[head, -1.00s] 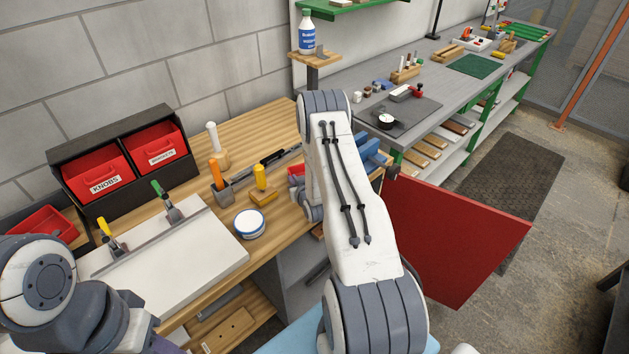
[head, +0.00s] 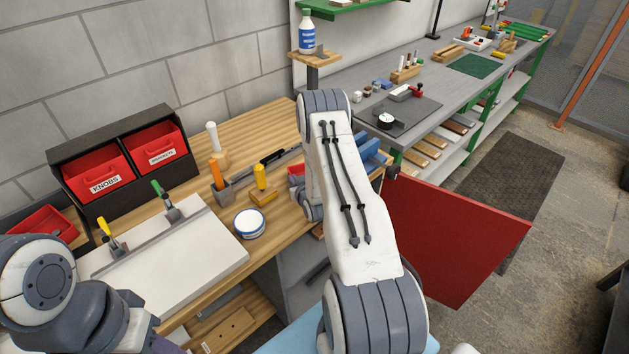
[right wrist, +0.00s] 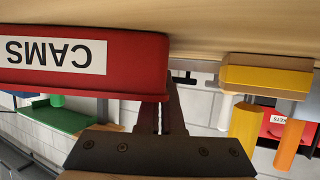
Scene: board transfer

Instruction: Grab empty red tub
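A red tub with a white label reading CAMS (right wrist: 115,75) shows upside down in the right wrist view and sits on the wooden bench top. In the head view a small part of a red tub (head: 296,169) shows beside my right arm, which hides the rest. My right gripper (right wrist: 165,92) is at the tub's end wall, with one finger outside it and the other partly hidden behind the front wall. The fingers are close together and look shut on that wall. The tub's inside is hidden. My left gripper is out of view.
A black rack (head: 119,205) holds two labelled red bins. A yellow-handled tool on a wooden block (head: 262,193), a round white tin (head: 250,224) and a white board (head: 170,265) are left of my right arm. A red door panel (head: 455,240) stands open at right.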

